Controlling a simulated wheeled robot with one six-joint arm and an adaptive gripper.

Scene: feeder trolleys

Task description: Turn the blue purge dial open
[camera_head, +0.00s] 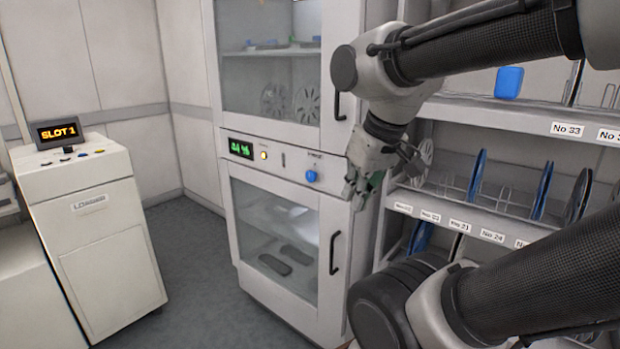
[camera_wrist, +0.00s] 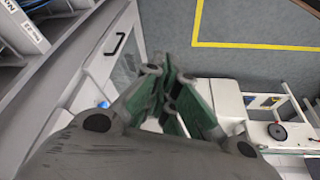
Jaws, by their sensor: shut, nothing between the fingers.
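The blue purge dial (camera_head: 311,176) is on the control strip of the white cabinet (camera_head: 272,155), between its upper and lower glass doors. A small blue spot, likely the dial (camera_wrist: 103,104), shows in the wrist view left of my fingers, partly hidden. My gripper (camera_head: 357,194) is right of the dial in the head view, in front of the cabinet's right edge, apart from the dial. Its green-padded fingers are shut and empty; they also show in the wrist view (camera_wrist: 170,98). The dial's pointer is too small to read.
A green display (camera_head: 241,148) and a small lit yellow button (camera_head: 264,156) share the strip. Door handles (camera_head: 334,253) stick out from the cabinet. A shelf rack with reels (camera_head: 478,175) stands close on the right. A white loader unit (camera_head: 90,230) stands left, with clear floor between.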

